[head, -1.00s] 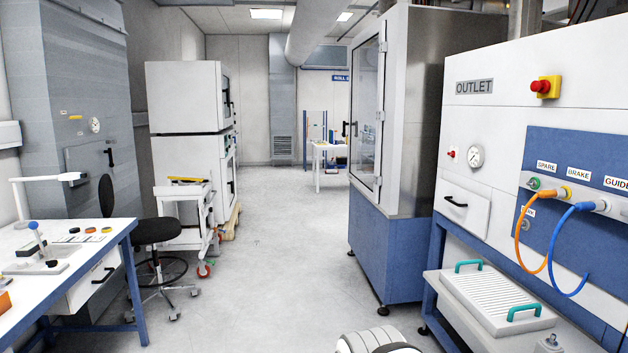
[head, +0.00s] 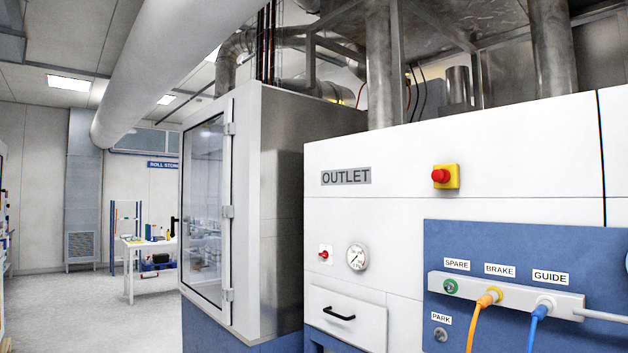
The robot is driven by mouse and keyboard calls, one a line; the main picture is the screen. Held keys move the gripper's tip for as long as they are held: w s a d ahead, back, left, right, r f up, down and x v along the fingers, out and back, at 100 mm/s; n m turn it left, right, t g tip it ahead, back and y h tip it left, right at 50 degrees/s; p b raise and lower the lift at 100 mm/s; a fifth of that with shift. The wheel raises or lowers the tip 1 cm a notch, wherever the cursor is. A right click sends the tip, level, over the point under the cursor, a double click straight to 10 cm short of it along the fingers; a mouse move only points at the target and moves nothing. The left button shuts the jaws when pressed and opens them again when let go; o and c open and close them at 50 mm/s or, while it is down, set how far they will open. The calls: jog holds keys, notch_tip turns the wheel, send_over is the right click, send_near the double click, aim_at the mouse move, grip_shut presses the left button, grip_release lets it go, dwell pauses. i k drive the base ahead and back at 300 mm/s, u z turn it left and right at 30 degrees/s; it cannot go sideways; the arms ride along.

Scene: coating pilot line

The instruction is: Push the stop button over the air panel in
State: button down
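The stop button (head: 440,176) is a red mushroom head on a yellow square base, on the white machine front to the right of the OUTLET plate. It sits above the blue air panel (head: 400,270), near that panel's upper left edge. The panel carries a grey strip (head: 465,290) with ports labelled SPARE, BRAKE and GUIDE. An orange hose (head: 478,325) is plugged in at BRAKE and a blue hose (head: 536,325) at GUIDE. SPARE has a green port with no hose. My gripper is not in view.
A small red knob (head: 324,254), a round gauge (head: 357,257) and a drawer with a black handle (head: 339,314) are left of the panel. A glass-door cabinet (head: 240,210) stands further left. Open floor (head: 90,315) runs along the left toward a white table (head: 150,248).

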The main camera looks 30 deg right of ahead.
aim_at(437, 175)
jog(key=z, duration=0.7)
jog(key=i, duration=1.1)
jog(key=z, duration=0.9)
jog(key=k, duration=0.75)
jog(key=z, duration=0.1)
jog(key=i, duration=0.9)
jog(key=u, duration=0.05)
